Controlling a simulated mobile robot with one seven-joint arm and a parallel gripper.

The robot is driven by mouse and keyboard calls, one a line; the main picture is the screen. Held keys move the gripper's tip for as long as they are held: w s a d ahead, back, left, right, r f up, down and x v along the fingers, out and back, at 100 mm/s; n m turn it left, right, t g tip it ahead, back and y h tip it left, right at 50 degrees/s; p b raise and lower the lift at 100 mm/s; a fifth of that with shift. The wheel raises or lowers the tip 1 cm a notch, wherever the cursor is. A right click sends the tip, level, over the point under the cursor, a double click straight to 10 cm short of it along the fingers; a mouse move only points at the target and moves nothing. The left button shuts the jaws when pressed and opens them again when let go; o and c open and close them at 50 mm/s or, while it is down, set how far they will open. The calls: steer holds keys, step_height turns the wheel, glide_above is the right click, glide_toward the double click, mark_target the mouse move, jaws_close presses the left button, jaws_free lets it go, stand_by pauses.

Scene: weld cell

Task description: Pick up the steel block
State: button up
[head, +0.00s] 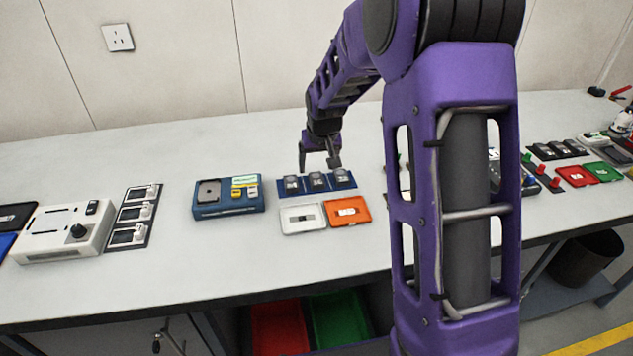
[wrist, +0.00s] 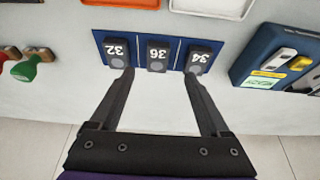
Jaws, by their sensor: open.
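My gripper (head: 318,164) is open and empty, pointing down at the back edge of a blue holder (head: 318,190). The holder carries three dark grey blocks in a row. The wrist view shows them numbered 32 (wrist: 116,52), 36 (wrist: 158,54) and 34 (wrist: 202,58). The gripper's fingertips (wrist: 159,75) are spread wide, one near block 32 and one near block 34, with block 36 centred between them. Nothing is between the fingers; contact with the blocks cannot be told. I cannot tell which block is the steel one.
A blue box (head: 228,208) with a grey piece and yellow parts stands left of the holder. White (head: 303,219) and orange (head: 347,212) trays lie in front. Red and green stamps (wrist: 23,66) stand beside the holder. My arm hides part of the bench. The bench behind is clear.

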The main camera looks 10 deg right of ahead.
mark_target(317, 178)
steer(key=shift+d+x, duration=0.15)
steer(key=shift+x, duration=1.45)
steer(key=shift+d+x, duration=0.1)
steer(key=shift+x, duration=1.45)
jaws_close()
